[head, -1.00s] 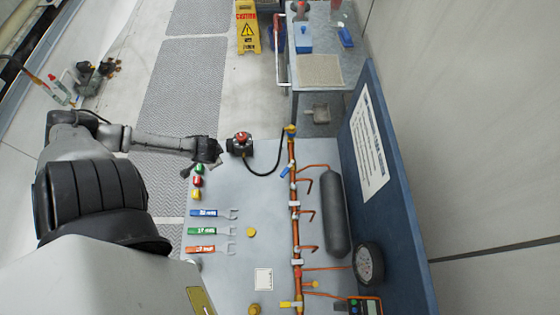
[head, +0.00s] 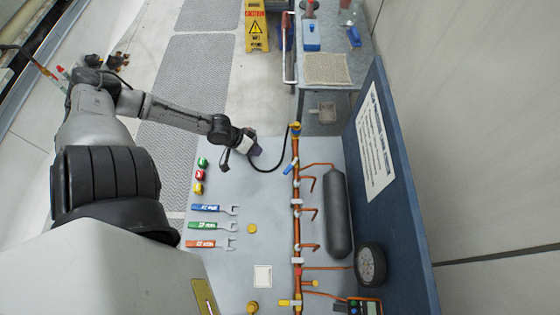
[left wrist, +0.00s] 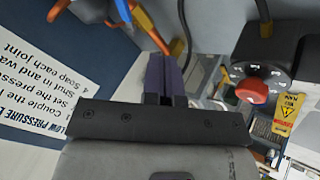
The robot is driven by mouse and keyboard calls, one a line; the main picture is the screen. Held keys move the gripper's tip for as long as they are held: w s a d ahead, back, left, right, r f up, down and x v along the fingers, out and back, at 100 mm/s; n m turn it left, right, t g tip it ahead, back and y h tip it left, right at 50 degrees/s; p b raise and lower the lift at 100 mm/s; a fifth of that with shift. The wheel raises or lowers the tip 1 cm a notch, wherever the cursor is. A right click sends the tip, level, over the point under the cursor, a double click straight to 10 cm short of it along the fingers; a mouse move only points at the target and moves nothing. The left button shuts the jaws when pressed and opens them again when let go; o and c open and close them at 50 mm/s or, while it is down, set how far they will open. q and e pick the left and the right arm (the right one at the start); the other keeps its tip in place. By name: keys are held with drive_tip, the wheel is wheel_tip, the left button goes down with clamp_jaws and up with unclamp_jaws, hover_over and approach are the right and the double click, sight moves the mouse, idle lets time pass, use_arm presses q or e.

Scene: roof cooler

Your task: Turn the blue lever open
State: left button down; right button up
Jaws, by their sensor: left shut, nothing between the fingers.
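The blue lever (head: 288,168) sits on the upper part of the vertical copper pipe (head: 296,225), tilted off the pipe's line. A blue piece that looks like this lever shows at the top of the left wrist view (left wrist: 122,10), beside an orange pipe. My left gripper (head: 256,150) is shut and empty, to the left of the lever and apart from it. Its purple fingers (left wrist: 165,75) also show in the left wrist view. My right gripper is not in view.
A black box with a red knob (left wrist: 252,91) is close beside my left gripper. A black hose (head: 270,170) loops toward the pipe top. Wrenches (head: 205,226), a grey cylinder (head: 338,215) and a gauge (head: 370,264) are on the bench. A blue panel (head: 400,200) stands at right.

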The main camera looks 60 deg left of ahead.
sight(291, 166)
use_arm(q)
drive_tip(key=b+x, duration=0.2)
drive_tip(key=x, duration=0.7)
drive_tip(key=shift+f+b, duration=0.15)
drive_tip(key=shift+b, duration=0.15)
drive_tip(key=shift+w+d+r+p, duration=0.15)
drive_tip(key=shift+w+d+p, duration=0.15)
drive_tip(key=shift+d, duration=0.2)
drive_tip(key=shift+w+d+r+p, duration=0.15)
drive_tip(key=shift+d+p, duration=0.1)
drive_tip(key=shift+d, duration=0.3)
drive_tip(key=shift+w+d+f, duration=0.1)
drive_tip(key=shift+w+d, duration=0.25)
drive_tip(key=shift+d, duration=0.4)
